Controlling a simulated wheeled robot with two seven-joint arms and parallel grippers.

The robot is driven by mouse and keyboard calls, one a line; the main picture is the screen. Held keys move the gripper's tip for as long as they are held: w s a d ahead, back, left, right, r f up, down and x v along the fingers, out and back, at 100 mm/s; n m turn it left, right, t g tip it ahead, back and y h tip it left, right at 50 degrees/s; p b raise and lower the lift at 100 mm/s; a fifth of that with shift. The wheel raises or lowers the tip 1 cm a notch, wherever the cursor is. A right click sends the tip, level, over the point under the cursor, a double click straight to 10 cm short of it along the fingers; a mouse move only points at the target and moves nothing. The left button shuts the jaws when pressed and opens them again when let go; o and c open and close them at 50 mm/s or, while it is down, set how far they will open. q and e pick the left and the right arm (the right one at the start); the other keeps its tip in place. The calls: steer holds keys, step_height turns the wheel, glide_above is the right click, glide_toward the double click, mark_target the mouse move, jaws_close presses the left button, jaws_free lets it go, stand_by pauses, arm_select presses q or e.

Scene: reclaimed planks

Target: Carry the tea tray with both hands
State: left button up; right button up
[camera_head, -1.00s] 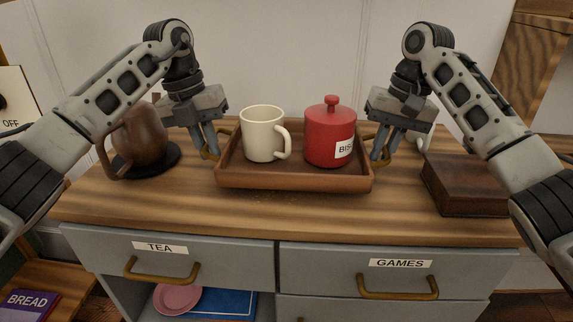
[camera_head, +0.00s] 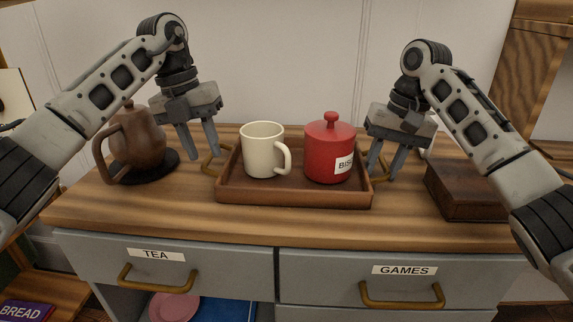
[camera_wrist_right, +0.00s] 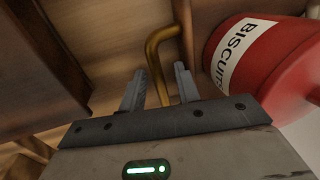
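The brown wooden tea tray (camera_head: 295,193) rests on the cabinet top, holding a cream mug (camera_head: 262,150) and a red biscuit jar (camera_head: 329,150). It has a brass handle at each end. My left gripper (camera_head: 203,155) is open and empty, its fingertips above and beside the left handle (camera_head: 208,168). My right gripper (camera_head: 384,175) is open at the tray's right end. In the right wrist view, the right brass handle (camera_wrist_right: 157,50) shows between and beyond the parted fingers (camera_wrist_right: 159,83); contact cannot be told.
A brown teapot (camera_head: 138,138) stands on a dark round mat (camera_head: 150,170) at the left. A dark wooden box (camera_head: 465,190) lies at the right, near my right arm. Drawers labelled TEA (camera_head: 165,265) and GAMES (camera_head: 405,285) are shut below. The front strip of the top is clear.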

arm_select(q)
step_height(320, 180, up, 8)
steer(key=a, duration=0.1)
steer(key=shift+a+r, duration=0.15)
steer(key=shift+a, duration=0.2)
arm_select(e)
step_height(320, 180, up, 12)
steer(key=d, duration=0.2)
steer(key=shift+d, duration=0.2)
arm_select(q)
steer(key=shift+r, duration=0.1)
